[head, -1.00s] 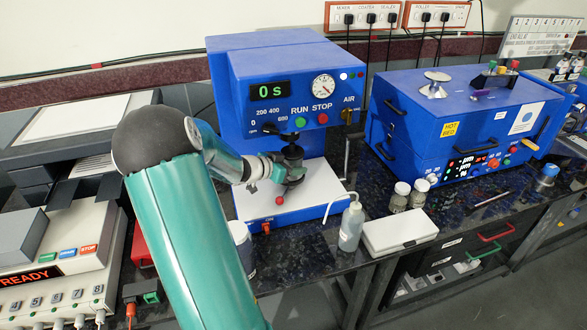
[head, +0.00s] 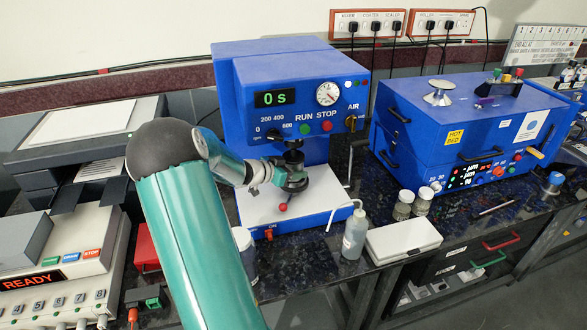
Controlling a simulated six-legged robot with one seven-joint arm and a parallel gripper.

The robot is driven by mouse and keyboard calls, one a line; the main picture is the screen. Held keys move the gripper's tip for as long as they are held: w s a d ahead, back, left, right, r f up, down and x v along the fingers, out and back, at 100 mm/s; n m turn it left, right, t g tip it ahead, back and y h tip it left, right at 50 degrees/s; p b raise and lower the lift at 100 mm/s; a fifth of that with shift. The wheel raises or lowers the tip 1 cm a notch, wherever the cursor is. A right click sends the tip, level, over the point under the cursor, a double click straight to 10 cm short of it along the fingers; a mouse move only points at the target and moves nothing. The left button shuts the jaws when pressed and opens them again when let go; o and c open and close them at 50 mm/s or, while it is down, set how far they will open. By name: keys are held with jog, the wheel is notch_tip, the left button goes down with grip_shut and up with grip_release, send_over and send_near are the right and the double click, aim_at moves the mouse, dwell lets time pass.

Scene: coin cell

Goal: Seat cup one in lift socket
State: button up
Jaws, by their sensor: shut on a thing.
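My gripper (head: 287,184) is in front of the blue mixer (head: 290,70), below its overhanging head and above its white base plate (head: 318,200). It is shut on cup one, but the cup itself cannot be told apart from the dark gripper parts at this size. A dark stirrer hub (head: 294,145) hangs from the mixer head just above my gripper. The lift socket is not clearly visible behind my gripper. A red ball knob (head: 283,207) shows just below my gripper. I cannot tell whether the cup touches the socket.
A wash bottle (head: 354,236) with a bent spout stands right of the mixer base. A white flat box (head: 403,241) and two small jars (head: 404,205) are farther right. A blue hot-bed machine (head: 470,130) stands behind them. A dark jar (head: 244,250) is partly hidden by my arm.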

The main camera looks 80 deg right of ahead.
dwell(0.3)
jog(key=o, duration=1.3)
jog(key=shift+f, duration=0.1)
jog(key=v, duration=1.3)
jog(key=shift+w+a, duration=0.25)
